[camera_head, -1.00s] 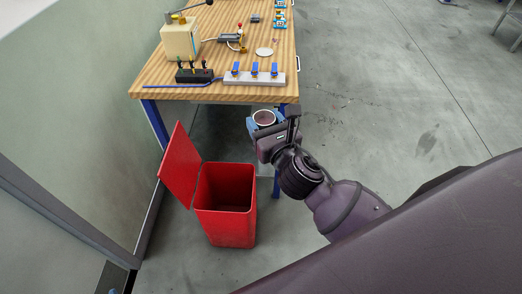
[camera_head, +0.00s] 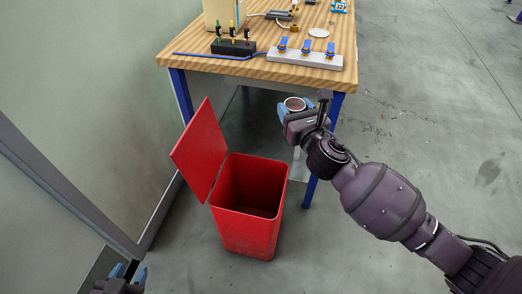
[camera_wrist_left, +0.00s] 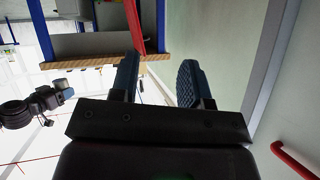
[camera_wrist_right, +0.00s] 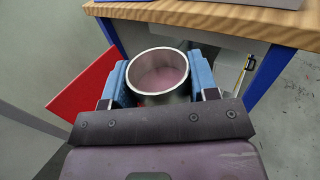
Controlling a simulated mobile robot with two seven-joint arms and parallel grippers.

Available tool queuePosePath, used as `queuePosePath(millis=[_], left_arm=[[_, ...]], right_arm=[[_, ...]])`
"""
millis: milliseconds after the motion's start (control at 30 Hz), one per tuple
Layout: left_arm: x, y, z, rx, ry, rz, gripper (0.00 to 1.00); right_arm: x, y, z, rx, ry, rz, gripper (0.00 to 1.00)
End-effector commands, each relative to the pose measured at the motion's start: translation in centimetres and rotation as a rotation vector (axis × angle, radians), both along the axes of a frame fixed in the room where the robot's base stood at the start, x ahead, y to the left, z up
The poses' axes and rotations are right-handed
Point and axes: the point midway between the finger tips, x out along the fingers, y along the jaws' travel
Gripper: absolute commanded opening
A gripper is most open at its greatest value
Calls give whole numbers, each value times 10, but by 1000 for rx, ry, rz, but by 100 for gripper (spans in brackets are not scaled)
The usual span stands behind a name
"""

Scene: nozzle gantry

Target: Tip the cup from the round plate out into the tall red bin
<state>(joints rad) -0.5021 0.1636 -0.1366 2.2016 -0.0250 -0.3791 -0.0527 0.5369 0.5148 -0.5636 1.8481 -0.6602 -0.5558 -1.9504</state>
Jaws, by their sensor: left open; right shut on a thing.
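My right gripper (camera_head: 290,110) is shut on the metal cup (camera_head: 294,103), in front of the table edge and above and to the right of the bin in the head view. In the right wrist view the cup (camera_wrist_right: 158,72) is upright between the blue fingers, with something pinkish inside. The tall red bin (camera_head: 250,228) stands on the floor with its lid (camera_head: 200,150) swung open to the left; its inside looks empty. The round plate (camera_head: 319,33) lies bare on the table. My left gripper (camera_wrist_left: 160,82) is open and empty; it shows at the head view's lower left corner (camera_head: 124,280).
The wooden table (camera_head: 180,61) with blue legs holds a grey block with blue clips (camera_head: 305,58), a black block with coloured tools (camera_head: 232,47) and a beige box (camera_head: 222,14). A wall is close on the left. Floor in front of the bin is clear.

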Motion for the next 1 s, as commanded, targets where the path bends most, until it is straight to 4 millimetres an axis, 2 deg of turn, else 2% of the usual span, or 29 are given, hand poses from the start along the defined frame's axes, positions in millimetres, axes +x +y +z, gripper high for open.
queuePosePath(millis=[33,300,400,500,600,767,867,1000], left_arm=[[-6,-1,-26,4,39,-6,43],[-18,-5,-79,23,124,-33,43],[-22,-6,-95,28,152,-42,43],[-25,-7,-105,31,171,-48,43],[-26,-8,-111,34,181,-53,43],[-25,-9,-112,37,179,-57,43],[-24,-9,-111,37,177,-58,43],[-24,-9,-110,37,175,-59,43]], right_arm=[[9,7,-43,0,28,17,29],[48,42,-153,3,33,113,29],[59,54,-189,6,31,144,29],[66,64,-215,7,25,171,29],[72,70,-229,5,15,188,29],[76,74,-234,-9,-3,201,29],[76,77,-233,-64,-27,203,29],[72,84,-233,-224,-91,203,29]])
